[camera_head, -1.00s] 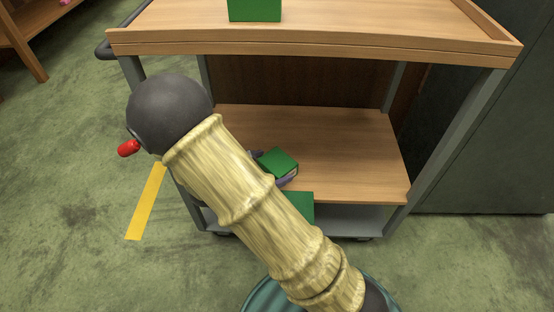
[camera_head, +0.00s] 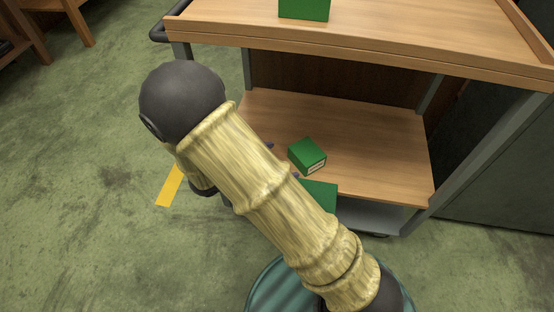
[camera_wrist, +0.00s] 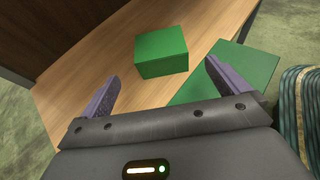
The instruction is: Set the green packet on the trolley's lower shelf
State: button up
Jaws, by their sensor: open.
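A small green packet (camera_head: 307,156) with a pale label on one side rests on the trolley's wooden lower shelf (camera_head: 375,145), near its front left. In the wrist view the packet (camera_wrist: 161,52) stands just beyond my gripper (camera_wrist: 162,72). The two purple fingers are spread apart with nothing between them, and the packet sits clear of their tips. In the head view my arm hides most of the gripper; only small bits of the fingers show left of the packet.
A larger green block (camera_head: 318,195) lies at the shelf's front edge, partly behind my arm; it also shows right of my gripper in the wrist view (camera_wrist: 225,72). Another green box (camera_head: 304,9) stands on the trolley's top (camera_head: 400,40). A dark cabinet is at right.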

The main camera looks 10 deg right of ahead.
jog(key=s+d+m+g, duration=0.1)
jog(key=d+m, duration=0.1)
jog(key=s+d+m+g+y, duration=0.1)
jog(key=s+m+g, duration=0.1)
jog(key=s+d+r+m+g+y, duration=0.1)
jog(key=d+m+g, duration=0.1)
jog(key=shift+s+d, duration=0.15)
jog(key=shift+d, duration=0.15)
jog(key=s+m+y, duration=0.1)
jog(key=s+d+m+g+y, duration=0.1)
jog(key=m, duration=0.1)
jog(key=s+d+m+g+y, duration=0.1)
jog(key=m, duration=0.1)
jog(key=shift+s+r+y, duration=0.25)
jog(key=shift+r+y, duration=0.15)
notch_tip(320, 180, up, 6)
jog(key=d+m+t+y, duration=0.2)
jog(key=m+y, duration=0.4)
jog(key=m, duration=0.6)
jog(key=shift+s+t, duration=0.45)
jog(key=shift+t, duration=0.25)
jog(key=shift+r, duration=0.1)
